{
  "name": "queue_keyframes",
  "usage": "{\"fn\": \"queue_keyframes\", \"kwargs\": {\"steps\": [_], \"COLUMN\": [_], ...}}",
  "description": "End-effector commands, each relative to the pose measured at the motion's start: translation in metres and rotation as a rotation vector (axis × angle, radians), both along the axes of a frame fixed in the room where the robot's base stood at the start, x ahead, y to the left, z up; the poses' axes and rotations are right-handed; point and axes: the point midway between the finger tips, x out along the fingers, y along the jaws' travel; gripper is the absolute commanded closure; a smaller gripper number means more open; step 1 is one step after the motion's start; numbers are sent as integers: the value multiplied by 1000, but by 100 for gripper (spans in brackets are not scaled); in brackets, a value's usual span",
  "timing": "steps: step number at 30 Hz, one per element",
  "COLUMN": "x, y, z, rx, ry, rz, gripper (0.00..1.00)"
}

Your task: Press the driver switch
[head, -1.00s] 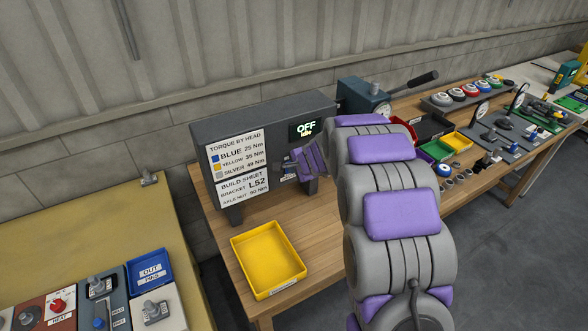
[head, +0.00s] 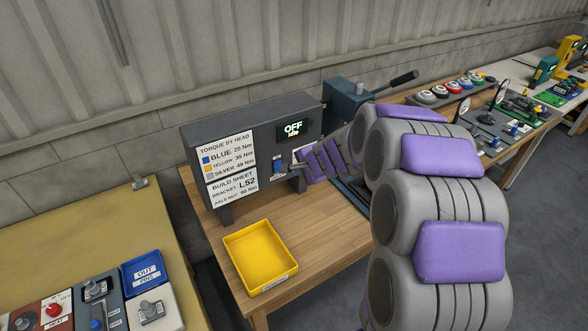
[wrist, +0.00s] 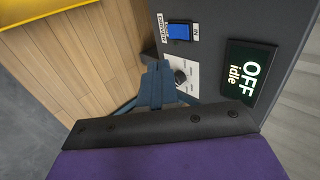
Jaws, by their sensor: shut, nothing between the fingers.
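The driver switch (wrist: 179,31) is a blue rocker beside a small label on the grey console's front, at the top of the wrist view. In the head view it shows as a small blue patch (head: 278,166) on the console. My gripper (wrist: 158,66) is shut and empty, with its tips just below the switch in the wrist view, beside a dark knob (wrist: 181,76). In the head view my gripper (head: 295,169) is just right of the switch. I cannot tell whether it touches the console. The display (head: 293,129) reads "OFF idle".
The grey console (head: 225,135) stands on a wooden bench (head: 318,243). A yellow tray (head: 262,258) lies in front of it. A lever press (head: 348,100) stands behind my arm. Another bench (head: 95,222) with several controls is at left.

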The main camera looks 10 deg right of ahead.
Motion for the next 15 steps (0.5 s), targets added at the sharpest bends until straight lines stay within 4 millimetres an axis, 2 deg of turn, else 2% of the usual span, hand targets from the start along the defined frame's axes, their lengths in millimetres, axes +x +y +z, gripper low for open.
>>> {"fn": "queue_keyframes", "kwargs": {"steps": [5, 15], "x": [-7, -8], "y": [-2, -2], "z": [7, 8], "rx": [-1, -1], "ry": [1, 1], "rz": [1, 1], "gripper": [100, 100]}}
